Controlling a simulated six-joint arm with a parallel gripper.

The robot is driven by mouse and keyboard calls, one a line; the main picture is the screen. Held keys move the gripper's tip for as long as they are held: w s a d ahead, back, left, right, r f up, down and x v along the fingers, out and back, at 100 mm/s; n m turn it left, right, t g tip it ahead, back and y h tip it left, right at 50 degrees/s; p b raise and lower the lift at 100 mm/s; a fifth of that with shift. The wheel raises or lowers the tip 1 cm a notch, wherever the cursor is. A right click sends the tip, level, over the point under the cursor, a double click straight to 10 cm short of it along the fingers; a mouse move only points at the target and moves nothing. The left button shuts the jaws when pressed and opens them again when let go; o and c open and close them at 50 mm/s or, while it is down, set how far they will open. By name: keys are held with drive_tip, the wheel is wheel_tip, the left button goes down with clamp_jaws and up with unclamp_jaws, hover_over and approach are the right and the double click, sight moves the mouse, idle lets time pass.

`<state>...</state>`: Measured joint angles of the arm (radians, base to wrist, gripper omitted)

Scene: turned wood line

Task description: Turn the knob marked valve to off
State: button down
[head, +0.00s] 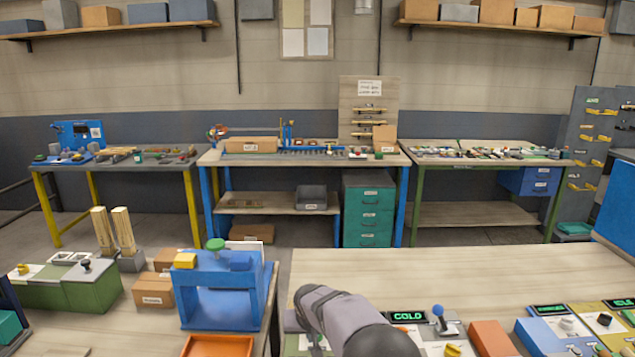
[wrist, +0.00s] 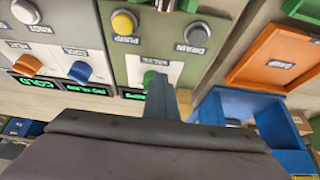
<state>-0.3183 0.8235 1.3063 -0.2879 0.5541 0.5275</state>
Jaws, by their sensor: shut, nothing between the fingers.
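The knob marked valve (wrist: 149,77) is green and sits on a white plate (wrist: 171,69) of a grey-green panel in the wrist view, where the labels appear upside down. My gripper (wrist: 160,88) is shut and empty, right beside the knob and covering part of it. I cannot tell whether they touch. The knob's setting cannot be read, and a small lit display (wrist: 132,95) by it is mostly hidden by my wrist.
A yellow pump knob (wrist: 124,22) and a grey drain knob (wrist: 197,34) share the panel. A neighbouring panel has an orange knob (wrist: 27,63) and a blue knob (wrist: 79,71). An orange tray (wrist: 271,57) and a blue stand (head: 222,290) are nearby.

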drive_tip(key=shift+d+r+b, duration=0.15)
drive_tip(key=shift+d+b, duration=0.25)
drive_tip(key=shift+d, duration=0.45)
drive_tip(key=shift+w+d, duration=0.15)
drive_tip(key=shift+d, duration=0.05)
drive_tip(key=shift+s, duration=0.45)
drive_tip(key=shift+d+r+p, duration=0.1)
drive_tip(key=shift+r+p, duration=1.65)
drive_tip(key=shift+r, duration=1.15)
